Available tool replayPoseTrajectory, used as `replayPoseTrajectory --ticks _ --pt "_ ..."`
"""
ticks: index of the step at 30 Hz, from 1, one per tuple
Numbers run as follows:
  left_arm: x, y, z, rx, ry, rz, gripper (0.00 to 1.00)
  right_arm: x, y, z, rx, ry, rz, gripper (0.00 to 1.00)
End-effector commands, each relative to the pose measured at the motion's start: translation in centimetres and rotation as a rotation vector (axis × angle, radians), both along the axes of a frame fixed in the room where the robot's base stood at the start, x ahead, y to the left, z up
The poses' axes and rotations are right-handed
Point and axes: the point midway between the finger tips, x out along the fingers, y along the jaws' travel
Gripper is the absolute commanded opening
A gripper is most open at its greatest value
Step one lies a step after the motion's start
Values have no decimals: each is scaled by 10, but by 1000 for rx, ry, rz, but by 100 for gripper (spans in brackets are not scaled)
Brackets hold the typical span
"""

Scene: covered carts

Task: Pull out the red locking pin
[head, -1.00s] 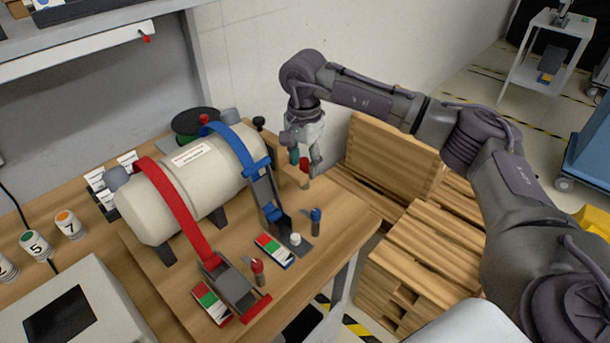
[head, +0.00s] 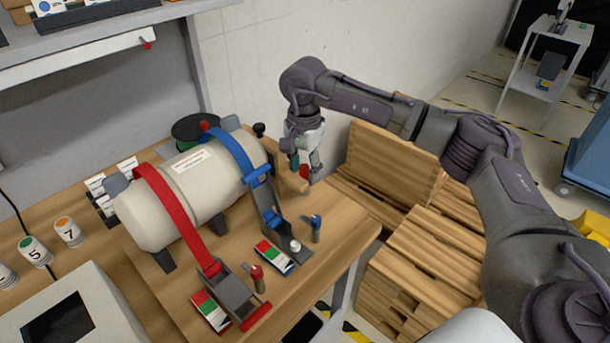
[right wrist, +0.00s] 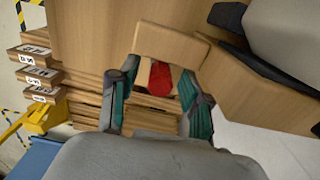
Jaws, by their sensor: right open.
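My right gripper (head: 305,165) hangs open over the far right corner of the bench. A red piece (head: 304,172) shows between its fingers. The right wrist view shows the red piece (right wrist: 160,78) between the two teal-padded fingers of the right gripper (right wrist: 159,105), by a wooden block (right wrist: 170,43). No grip on it shows. Another red-headed pin (head: 257,272) stands beside the buckle of the red strap (head: 172,205); I cannot tell which is the locking pin. The left gripper is out of view.
A cream tank (head: 150,215) lies under the red strap and a blue strap (head: 235,150). A blue-headed pin (head: 315,224) stands nearer the bench edge. Wooden crates (head: 420,255) stand to the right below. A shelf (head: 90,50) overhangs the back left.

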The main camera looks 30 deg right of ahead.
Motion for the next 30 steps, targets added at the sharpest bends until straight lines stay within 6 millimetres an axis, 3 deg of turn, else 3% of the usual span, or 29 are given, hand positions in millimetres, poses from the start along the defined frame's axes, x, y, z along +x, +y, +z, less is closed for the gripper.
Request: replayPoseTrajectory --ticks 8,17,30 --pt "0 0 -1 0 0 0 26 0 0 0 0 0 0 48" --pt "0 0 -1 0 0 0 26 0 0 0 0 0 0 1" --pt "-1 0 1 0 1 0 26 0 0 3 0 -1 0 0"
